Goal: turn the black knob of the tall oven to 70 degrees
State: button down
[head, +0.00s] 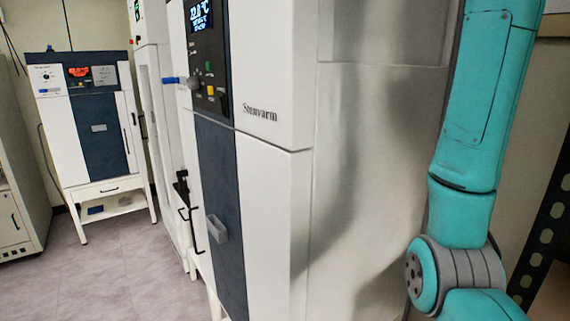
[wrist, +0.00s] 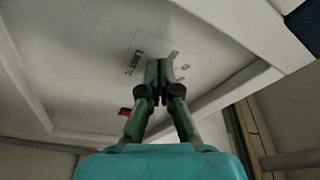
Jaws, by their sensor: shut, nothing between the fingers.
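The near tall white oven (head: 280,85) fills the middle of the head view, with a dark control panel and a lit display (head: 200,15) whose small digits seem to read about 22 °C. My gripper (wrist: 158,98) shows only in the wrist view, shut and empty, in front of a pale surface with printed text. The wrist view shows no knob. Any gap between fingers and surface is unclear.
A second white oven (head: 80,145) with a red display stands on a stand at the back left. Another tall white unit (head: 152,90) stands between them. Grey floor (head: 110,265) is clear at the left. A dark perforated post (head: 540,235) stands at the right.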

jog(key=shift+w+d+f, duration=0.3)
jog(key=shift+d+f, duration=0.1)
jog(key=shift+f, duration=0.25)
dwell(0.4)
jog(key=shift+f, duration=0.15)
jog(key=v, duration=0.6)
jog(key=shift+w+d+r, duration=0.2)
jog(key=shift+d, duration=0.15)
jog(key=shift+a+r, duration=0.1)
dwell(0.4)
